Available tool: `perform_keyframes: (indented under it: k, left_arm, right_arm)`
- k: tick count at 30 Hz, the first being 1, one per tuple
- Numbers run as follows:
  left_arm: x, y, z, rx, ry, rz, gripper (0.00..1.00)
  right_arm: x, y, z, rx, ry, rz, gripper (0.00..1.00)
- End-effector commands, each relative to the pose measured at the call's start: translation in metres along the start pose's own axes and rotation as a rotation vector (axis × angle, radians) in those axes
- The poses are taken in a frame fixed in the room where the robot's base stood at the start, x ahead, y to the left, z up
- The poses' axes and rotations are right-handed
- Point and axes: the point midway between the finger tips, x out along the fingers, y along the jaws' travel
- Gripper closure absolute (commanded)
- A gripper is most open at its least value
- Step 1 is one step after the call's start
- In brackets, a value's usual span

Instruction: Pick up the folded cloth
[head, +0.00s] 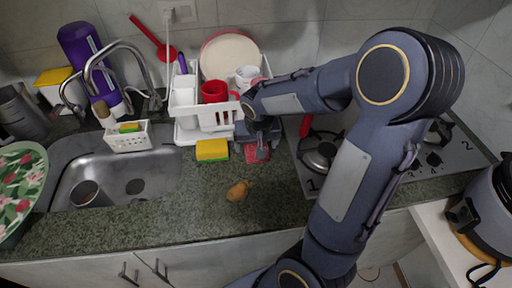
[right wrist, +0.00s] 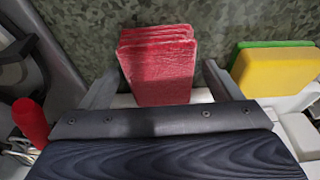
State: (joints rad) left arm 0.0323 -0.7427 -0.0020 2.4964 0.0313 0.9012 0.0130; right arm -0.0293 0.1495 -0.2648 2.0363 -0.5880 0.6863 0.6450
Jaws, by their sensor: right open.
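The folded cloth (head: 250,156) is red and lies on the counter in front of the dish rack, partly hidden by my right gripper in the head view. In the right wrist view the cloth (right wrist: 158,72) shows as a stack of folded layers. My right gripper (head: 262,150) is open over it. In the right wrist view the fingers of the gripper (right wrist: 161,80) stand on either side of the cloth, with a gap on each side. My left gripper is not in view.
A yellow and green sponge (head: 212,150) lies just left of the cloth. Behind is a white dish rack (head: 222,118) with a red mug (head: 214,91). A brown item (head: 238,190) lies on the counter in front. The sink (head: 150,165) is left, the stove (head: 320,160) right.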

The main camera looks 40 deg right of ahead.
Motion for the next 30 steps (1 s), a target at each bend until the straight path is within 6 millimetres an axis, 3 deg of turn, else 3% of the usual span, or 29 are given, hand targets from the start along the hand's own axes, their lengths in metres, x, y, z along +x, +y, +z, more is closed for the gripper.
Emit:
perform_keyframes:
  k: [10,21,30]
  left_arm:
    - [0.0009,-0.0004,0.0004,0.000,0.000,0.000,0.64]
    - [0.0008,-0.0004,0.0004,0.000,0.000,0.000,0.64]
    - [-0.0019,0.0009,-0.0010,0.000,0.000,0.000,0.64]
  right_arm:
    - [0.0005,-0.0001,0.0001,0.000,0.000,0.000,0.17]
    - [0.0006,-0.0001,0.0001,0.000,0.000,0.000,0.65]
    - [-0.0020,0.0000,-0.0006,0.000,0.000,0.000,0.67]
